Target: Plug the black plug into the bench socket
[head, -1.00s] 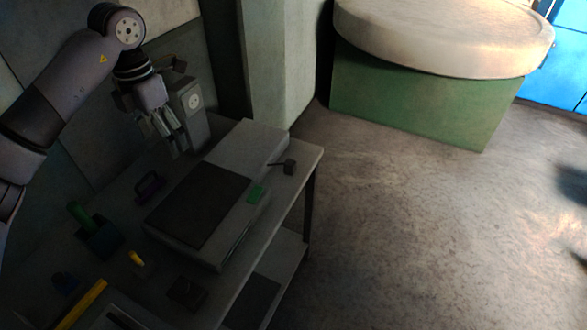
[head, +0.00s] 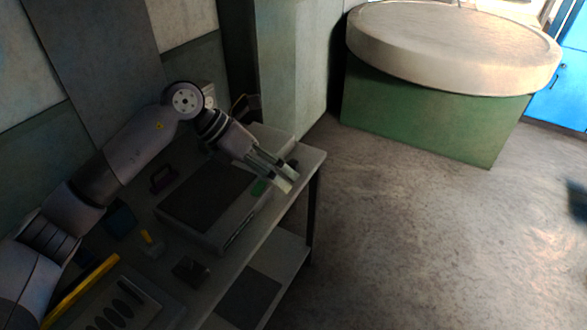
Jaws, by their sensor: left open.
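The small dark block that looks like the black plug (head: 292,163) lies near the right edge of the bench (head: 312,160), partly hidden by my left gripper. My left gripper (head: 287,182) is open, its two fingers pointing down and right beside the dark block. I cannot tell whether the fingers touch it. A grey upright box at the back of the bench, perhaps the bench socket (head: 209,91), is mostly hidden behind my left arm. My right gripper is not in view.
A flat grey case with a dark top (head: 205,205) and a green patch (head: 259,188) fills the middle of the bench.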

